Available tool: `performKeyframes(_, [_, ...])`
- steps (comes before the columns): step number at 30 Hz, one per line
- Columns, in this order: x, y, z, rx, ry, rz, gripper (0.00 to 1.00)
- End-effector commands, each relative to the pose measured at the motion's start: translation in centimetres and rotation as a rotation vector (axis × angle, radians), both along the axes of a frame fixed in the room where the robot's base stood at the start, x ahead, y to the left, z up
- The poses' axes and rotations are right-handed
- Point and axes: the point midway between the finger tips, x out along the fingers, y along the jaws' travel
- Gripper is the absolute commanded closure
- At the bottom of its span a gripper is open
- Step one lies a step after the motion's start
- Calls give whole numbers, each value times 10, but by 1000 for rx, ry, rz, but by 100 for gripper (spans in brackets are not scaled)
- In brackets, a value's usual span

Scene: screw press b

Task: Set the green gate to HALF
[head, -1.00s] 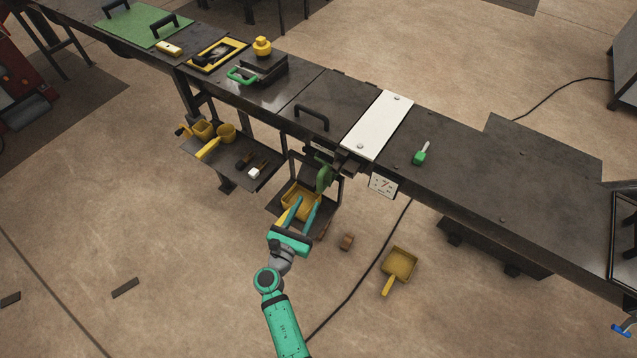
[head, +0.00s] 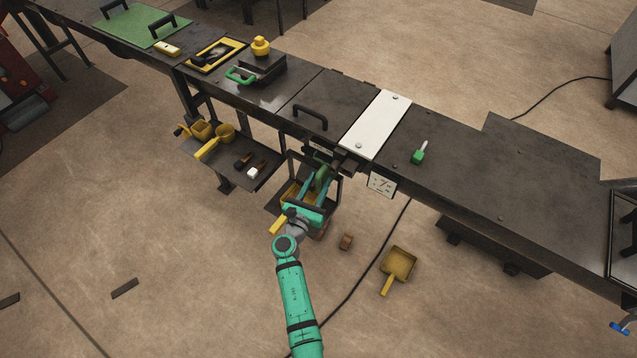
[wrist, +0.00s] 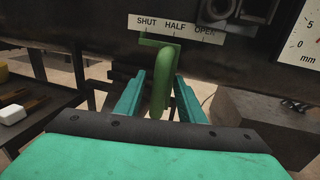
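The green gate (wrist: 162,85) has an upright looped handle below a flat green top piece. In the wrist view its top piece spans from under SHUT to about HALF on the white label strip (wrist: 176,27), with the handle between those words. The gate also shows in the head view (head: 322,177) under the bench edge. My gripper (wrist: 159,86) is open, with one finger on each side of the handle. Gaps show on both sides, so it does not look gripped. My gripper in the head view (head: 312,188) is at the front of the gate, partly covering the tray there.
A yellow bin (head: 288,191) sits just below the gate, partly behind my gripper. A white gauge plate (head: 382,185) is to the right. A shelf (head: 230,165) with yellow scoops is to the left.

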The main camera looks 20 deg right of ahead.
Motion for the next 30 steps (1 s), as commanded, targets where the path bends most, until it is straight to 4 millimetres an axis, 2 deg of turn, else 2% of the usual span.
performKeyframes(2, [0, 0, 0, 0, 0, -1, 64])
performKeyframes(6, [-1, -1, 0, 0, 0, -1, 96])
performKeyframes(7, [-1, -1, 0, 0, 0, -1, 100])
performKeyframes(14, [-5, -4, -1, 1, 1, -4, 100])
performKeyframes(24, [-42, -33, -1, 1, 2, -6, 100])
performKeyframes(30, [-42, -34, -1, 1, 1, -7, 100])
